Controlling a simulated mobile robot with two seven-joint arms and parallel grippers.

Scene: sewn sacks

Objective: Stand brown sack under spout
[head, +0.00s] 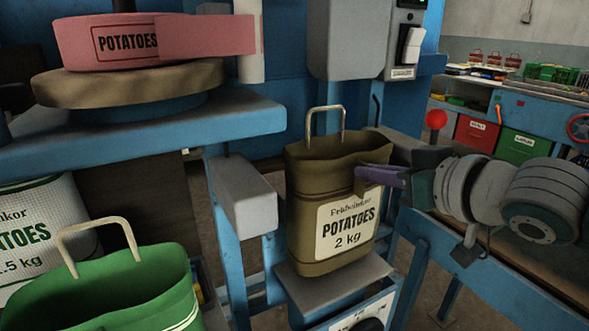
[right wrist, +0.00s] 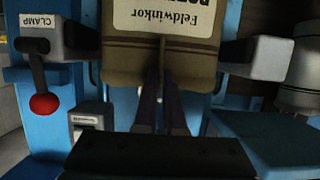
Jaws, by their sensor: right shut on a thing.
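The brown sack (head: 310,200), labelled POTATOES 2 kg with a wire handle, is upright below the grey spout housing (head: 345,38). Its base is at the grey platform (head: 340,289); I cannot tell whether it touches. My right gripper (head: 368,179) is shut on the sack's upper right side. In the right wrist view, my fingers (right wrist: 161,108) meet the edge of the brown sack (right wrist: 150,65), between two grey clamp blocks. The spout's mouth is hard to make out. My left gripper is not in view.
A grey clamp block (head: 245,195) stands left of the sack. A green sack (head: 110,290) and a white sack (head: 40,235) stand at left.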

